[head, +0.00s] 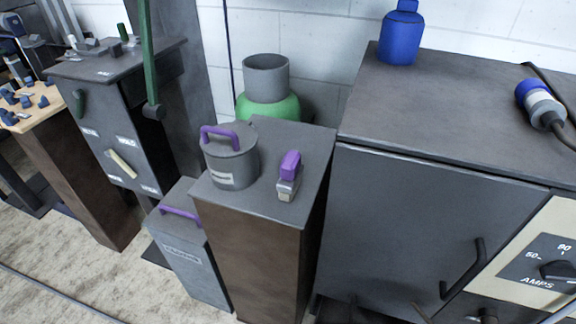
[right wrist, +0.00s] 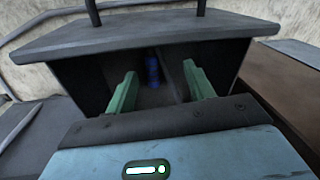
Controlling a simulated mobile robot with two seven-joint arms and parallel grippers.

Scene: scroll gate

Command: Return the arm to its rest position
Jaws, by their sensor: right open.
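My right gripper (right wrist: 160,69) shows in the right wrist view. Its two green fingers are spread apart with nothing held between them. Beyond the fingers is a dark grey box-like body (right wrist: 150,41) with a slab top and two dark posts. A small blue upright item (right wrist: 152,70) shows in the dark recess beyond the fingers; I cannot tell how far away it is. Neither of my grippers shows in the head view, and my left gripper is in no frame.
In the head view, a brown pedestal (head: 250,245) carries a grey lidded pot (head: 231,163) and a purple-handled item (head: 289,176). A large dark cabinet (head: 410,220) stands right, with a blue bottle (head: 399,35) on top. A grey cabinet (head: 113,130) stands left. Pale floor (head: 100,285) shows at lower left.

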